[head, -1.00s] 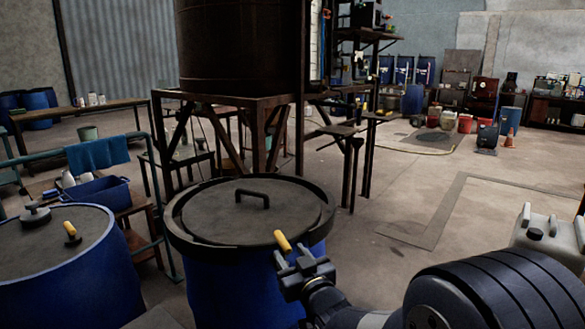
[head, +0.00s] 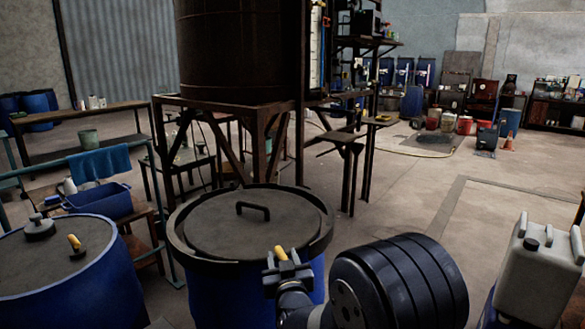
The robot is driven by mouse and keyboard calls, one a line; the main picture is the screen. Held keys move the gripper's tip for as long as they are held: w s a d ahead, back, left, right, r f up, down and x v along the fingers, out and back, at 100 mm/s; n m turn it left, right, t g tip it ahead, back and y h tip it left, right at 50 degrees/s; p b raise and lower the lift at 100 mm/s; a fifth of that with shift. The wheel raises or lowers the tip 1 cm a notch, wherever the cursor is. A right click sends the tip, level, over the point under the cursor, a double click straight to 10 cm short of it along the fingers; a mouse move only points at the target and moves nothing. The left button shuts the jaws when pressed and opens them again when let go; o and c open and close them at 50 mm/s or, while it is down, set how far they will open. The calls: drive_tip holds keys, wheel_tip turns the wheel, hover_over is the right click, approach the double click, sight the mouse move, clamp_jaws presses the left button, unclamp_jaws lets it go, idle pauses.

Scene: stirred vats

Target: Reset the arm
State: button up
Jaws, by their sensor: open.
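My gripper (head: 288,270) is dark and shows at the lower middle of the head view, in front of the right part of the rim of a blue drum. Its jaws are open. A small yellow piece (head: 281,252) shows at its tips; I cannot tell whether it touches the jaws or sits on something behind them. My arm reaches in from the bottom of the view, its thick dark ribbed link to the right of the gripper.
The blue drum (head: 203,290) has a dark lid (head: 225,228) with a handle. Another blue drum (head: 75,290) stands at left, a pale jerrycan (head: 540,265) at right. A large rusty tank (head: 235,50) stands on a frame behind. The floor (head: 420,220) at centre right is open.

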drive_tip(key=shift+a+r+m+h+p, duration=0.1)
drive_tip(key=shift+r+m+h+p, duration=0.15)
drive_tip(key=shift+h+p, duration=0.5)
